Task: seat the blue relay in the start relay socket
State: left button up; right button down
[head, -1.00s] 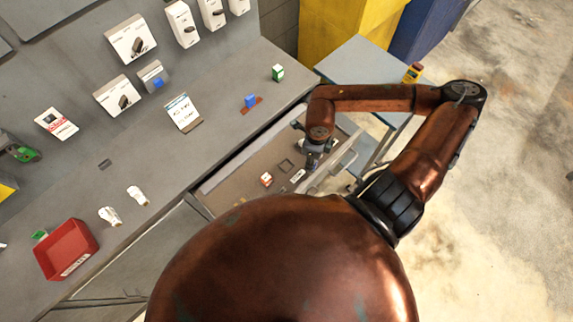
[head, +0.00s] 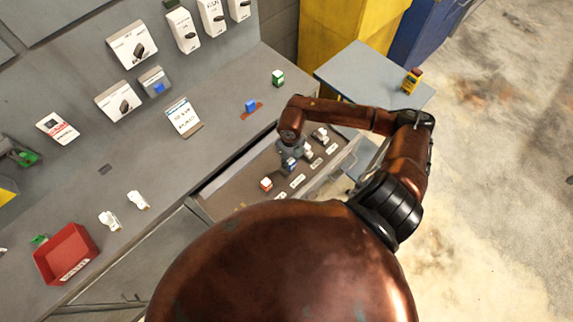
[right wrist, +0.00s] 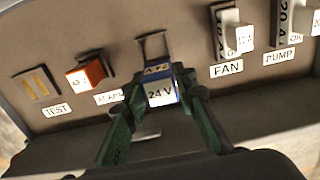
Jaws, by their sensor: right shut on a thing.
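The blue relay (right wrist: 160,93), with a white "24 V" face, is between the green fingers of my right gripper (right wrist: 155,85). In the head view my right gripper (head: 290,158) is over the socket panel, with a bit of blue at its tips. In the right wrist view an empty-looking dark socket (right wrist: 153,46) shows just beyond the relay, between the orange relay and the FAN relay. Its label is mostly hidden by the gripper, so I cannot read it. The relay looks apart from this socket; its height over the panel is unclear.
An orange relay (right wrist: 88,75) sits left of the held one, and a TEST socket (right wrist: 37,83) further left. White FAN (right wrist: 232,32) and PUMP (right wrist: 290,22) relays stand close on the right. Another blue block (head: 251,105) and a green one (head: 278,77) are on the bench.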

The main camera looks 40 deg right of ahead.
jog(key=shift+w+a+f, duration=0.25)
jog(key=shift+w+f, duration=0.45)
jog(key=shift+f, duration=0.15)
notch_tip(320, 180, down, 3)
jog(key=shift+w+f, duration=0.1)
jog(key=shift+f, duration=0.15)
jog(key=c, duration=1.6)
grip_release()
jog(key=shift+r, duration=0.25)
notch_tip(320, 180, up, 12)
jog(key=shift+f, duration=0.1)
